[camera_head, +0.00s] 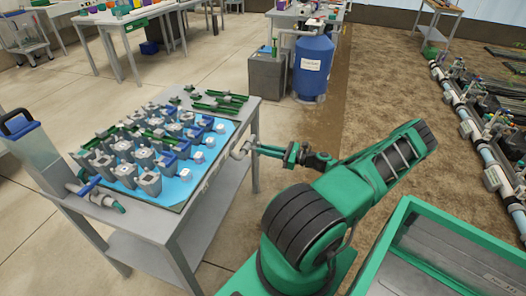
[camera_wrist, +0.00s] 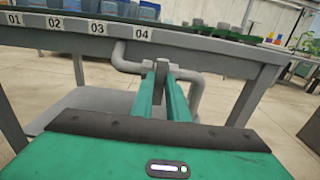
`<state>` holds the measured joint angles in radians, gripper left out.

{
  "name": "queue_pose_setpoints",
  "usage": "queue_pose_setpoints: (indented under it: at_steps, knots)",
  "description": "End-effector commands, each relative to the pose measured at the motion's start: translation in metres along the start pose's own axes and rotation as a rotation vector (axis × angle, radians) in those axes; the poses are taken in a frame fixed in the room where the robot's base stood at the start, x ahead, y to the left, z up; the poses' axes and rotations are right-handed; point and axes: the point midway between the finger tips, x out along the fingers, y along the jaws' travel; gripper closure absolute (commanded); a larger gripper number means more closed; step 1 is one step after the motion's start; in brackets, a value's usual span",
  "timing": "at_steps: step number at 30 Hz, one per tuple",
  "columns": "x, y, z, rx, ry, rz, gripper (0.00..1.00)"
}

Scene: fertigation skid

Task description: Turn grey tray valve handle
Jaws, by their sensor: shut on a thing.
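The grey valve handle (camera_wrist: 160,70) stands between my fingertips in the wrist view, in front of a bent grey pipe (camera_wrist: 126,62) under the table's front rim. My gripper (camera_wrist: 160,82) has its two green fingers close together, shut on the handle. In the head view my gripper (camera_head: 260,149) reaches left to the grey pipe fitting (camera_head: 241,149) on the right side of the grey table (camera_head: 190,228). The fingers partly hide the handle and the valve body, so its exact angle is hard to tell.
A blue tray (camera_head: 204,171) with several grey pots lies on the table. Labels 01 to 04 (camera_wrist: 97,28) mark its rim in the wrist view. A blue tank (camera_head: 312,68) stands behind; the floor between is clear.

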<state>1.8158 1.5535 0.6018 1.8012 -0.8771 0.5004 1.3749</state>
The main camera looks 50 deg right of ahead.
Motion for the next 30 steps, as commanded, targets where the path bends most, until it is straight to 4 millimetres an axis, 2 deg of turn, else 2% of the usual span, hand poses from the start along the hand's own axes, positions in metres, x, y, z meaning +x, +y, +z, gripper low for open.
queue_pose_setpoints:
  at_steps: [11,30]
  knots:
    - [-0.0002,0.0009,-0.0004,-0.118,0.001,0.000,1.00]
    - [-0.0002,0.0054,-0.0025,-0.697,0.001,0.002,1.00]
